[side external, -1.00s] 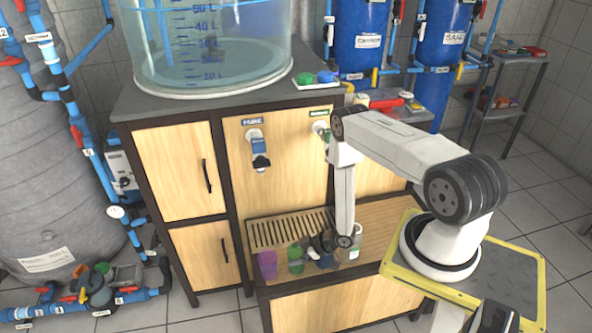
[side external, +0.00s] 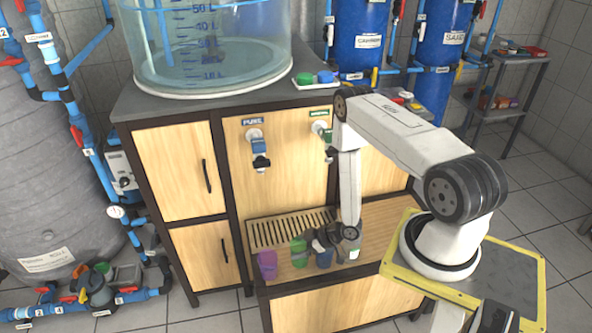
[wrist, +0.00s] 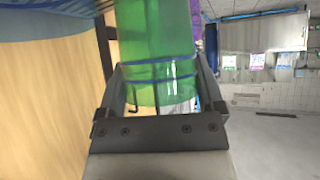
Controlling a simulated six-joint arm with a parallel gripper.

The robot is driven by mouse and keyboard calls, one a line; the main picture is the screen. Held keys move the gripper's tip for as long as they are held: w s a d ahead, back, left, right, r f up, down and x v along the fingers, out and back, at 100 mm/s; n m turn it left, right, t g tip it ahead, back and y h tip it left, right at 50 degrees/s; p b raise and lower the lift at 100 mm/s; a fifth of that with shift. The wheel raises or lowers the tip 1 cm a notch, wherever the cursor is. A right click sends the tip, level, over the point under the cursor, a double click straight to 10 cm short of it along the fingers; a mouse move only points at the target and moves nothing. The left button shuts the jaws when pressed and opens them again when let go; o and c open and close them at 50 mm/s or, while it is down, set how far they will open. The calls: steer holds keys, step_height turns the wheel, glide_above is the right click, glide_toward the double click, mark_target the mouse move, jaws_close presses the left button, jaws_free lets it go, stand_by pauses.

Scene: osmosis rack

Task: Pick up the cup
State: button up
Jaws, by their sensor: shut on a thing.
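The green cup (side external: 299,253) is above the front shelf of the wooden cabinet, between a purple cup (side external: 267,264) and a dark blue cup (side external: 323,258). My gripper (side external: 309,244) reaches it from the right and is shut on it. In the wrist view, the translucent green cup (wrist: 155,45) fills the space between the two dark fingers of my gripper (wrist: 158,75). Its far end runs out of the picture. A strip of the purple cup (wrist: 195,30) shows behind it.
A slatted drip tray (side external: 285,231) lies behind the cups. A pale cup (side external: 354,249) stands right of my wrist, close to it. The PURE tap (side external: 259,150) hangs above on the cabinet front. Bare shelf (side external: 390,220) lies to the right.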

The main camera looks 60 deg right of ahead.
steer(key=s+a+r, duration=0.2)
steer(key=s+r, duration=0.6)
steer(key=s, duration=0.4)
steer(key=shift+s+a+r, duration=0.15)
steer(key=shift+a, duration=0.25)
steer(key=shift+d, duration=0.1)
